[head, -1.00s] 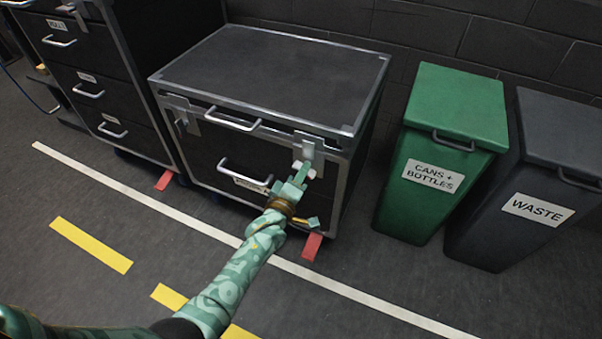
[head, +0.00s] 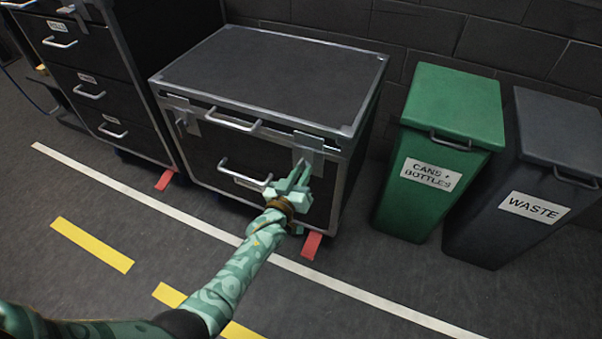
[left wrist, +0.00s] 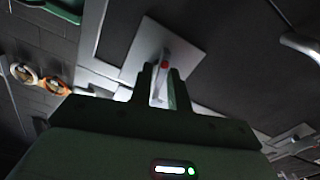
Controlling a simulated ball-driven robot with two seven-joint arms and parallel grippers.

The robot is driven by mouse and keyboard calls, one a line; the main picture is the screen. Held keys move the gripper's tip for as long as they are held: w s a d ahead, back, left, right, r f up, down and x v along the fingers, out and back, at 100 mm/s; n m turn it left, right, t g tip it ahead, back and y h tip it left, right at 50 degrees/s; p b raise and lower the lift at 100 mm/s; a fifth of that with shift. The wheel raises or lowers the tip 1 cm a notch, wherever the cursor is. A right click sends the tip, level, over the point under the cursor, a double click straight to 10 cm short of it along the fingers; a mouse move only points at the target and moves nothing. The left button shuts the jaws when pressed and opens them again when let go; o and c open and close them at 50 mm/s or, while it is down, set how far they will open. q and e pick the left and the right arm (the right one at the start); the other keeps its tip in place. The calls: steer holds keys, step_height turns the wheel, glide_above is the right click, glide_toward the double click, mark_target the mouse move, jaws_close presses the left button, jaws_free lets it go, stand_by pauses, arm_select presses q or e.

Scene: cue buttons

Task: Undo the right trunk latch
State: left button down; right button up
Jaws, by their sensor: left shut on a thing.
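The black trunk (head: 270,75) with metal edges stands closed against the wall. Its right latch (head: 308,142) is a light metal plate at the front right, below the lid edge. My left gripper (head: 301,172) is at the lower part of this latch and hides some of it. In the left wrist view, the gripper's fingers (left wrist: 164,84) are shut on the latch's narrow lever, with a red spot (left wrist: 165,66) just beyond the fingertips on the pale plate (left wrist: 150,45). The left latch (head: 183,116) sits at the front left. My right gripper is out of view.
A metal lid handle (head: 232,121) and a drawer handle (head: 243,174) are left of the gripper. A drawer cabinet (head: 95,60) stands left. A green bin (head: 450,105) and a grey waste bin (head: 530,180) stand right. Open floor lies in front.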

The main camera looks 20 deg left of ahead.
arm_select(q)
steer(key=m, duration=0.3)
steer(key=shift+s+f, duration=0.1)
steer(key=shift+f, duration=0.05)
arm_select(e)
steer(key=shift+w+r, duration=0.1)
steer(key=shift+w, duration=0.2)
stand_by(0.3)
arm_select(q)
steer(key=c, duration=1.6)
jaws_free()
steer(key=shift+o, duration=0.2)
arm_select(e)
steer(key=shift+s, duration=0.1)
